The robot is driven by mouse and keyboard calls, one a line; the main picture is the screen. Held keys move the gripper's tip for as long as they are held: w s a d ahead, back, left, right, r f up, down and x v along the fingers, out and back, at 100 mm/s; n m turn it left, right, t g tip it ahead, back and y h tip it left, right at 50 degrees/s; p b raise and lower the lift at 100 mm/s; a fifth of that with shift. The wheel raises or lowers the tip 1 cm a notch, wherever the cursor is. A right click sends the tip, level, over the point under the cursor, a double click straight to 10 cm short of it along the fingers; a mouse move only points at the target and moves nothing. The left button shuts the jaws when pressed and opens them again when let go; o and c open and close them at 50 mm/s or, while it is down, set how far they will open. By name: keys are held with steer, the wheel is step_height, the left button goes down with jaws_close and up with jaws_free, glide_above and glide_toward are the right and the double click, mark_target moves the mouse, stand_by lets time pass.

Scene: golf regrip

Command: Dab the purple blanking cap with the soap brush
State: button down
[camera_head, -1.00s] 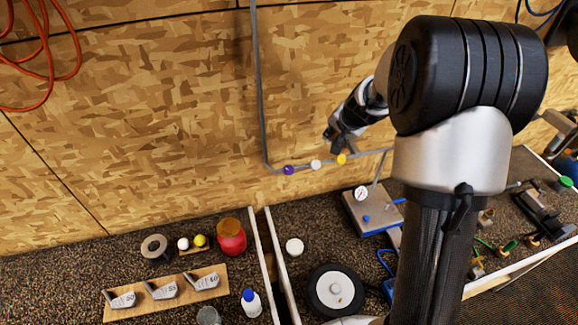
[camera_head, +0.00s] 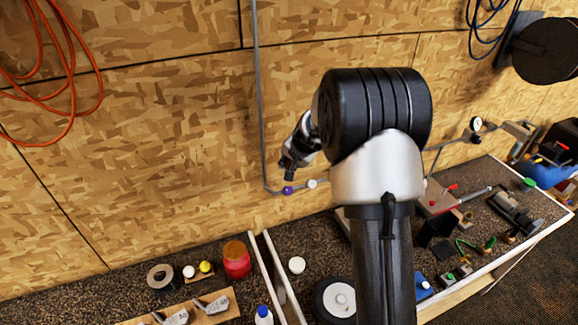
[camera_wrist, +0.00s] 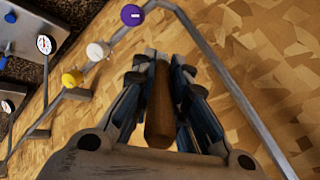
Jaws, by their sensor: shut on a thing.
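The purple blanking cap (camera_head: 287,190) sits on the grey pipe (camera_head: 263,130) that runs along the wooden wall. The cap also shows at the top of the wrist view (camera_wrist: 132,14). My gripper (camera_head: 288,166) is just above the purple cap in the head view; whether they touch cannot be told. In the wrist view my gripper (camera_wrist: 158,72) is shut on a brown wooden handle, the soap brush (camera_wrist: 160,112). The brush's bristle end is hidden. The purple cap lies beyond the fingertips and slightly left there.
A white cap (camera_head: 312,183) sits right of the purple one, and a yellow cap (camera_wrist: 72,78) follows along the pipe. The bench below holds a red jar (camera_head: 236,262), a white bottle (camera_head: 264,315) and club heads (camera_head: 212,304).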

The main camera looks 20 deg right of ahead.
steer(key=shift+w+a+f, duration=0.15)
steer(key=shift+a, duration=0.05)
steer(key=shift+w+d+f+b, duration=0.2)
steer(key=shift+d+f+b, duration=0.15)
steer(key=shift+d+f, duration=0.15)
steer(key=shift+f, duration=0.4)
steer(key=shift+a+f+b, duration=0.1)
steer(key=shift+f+b, duration=1.95)
steer(key=shift+f, duration=0.15)
steer(key=shift+s+f+b, duration=0.15)
steer(key=shift+f+b, duration=0.35)
steer(key=shift+b, duration=0.05)
steer(key=shift+r+p, duration=2.9)
steer(key=shift+r, duration=0.75)
steer(key=shift+f, duration=0.1)
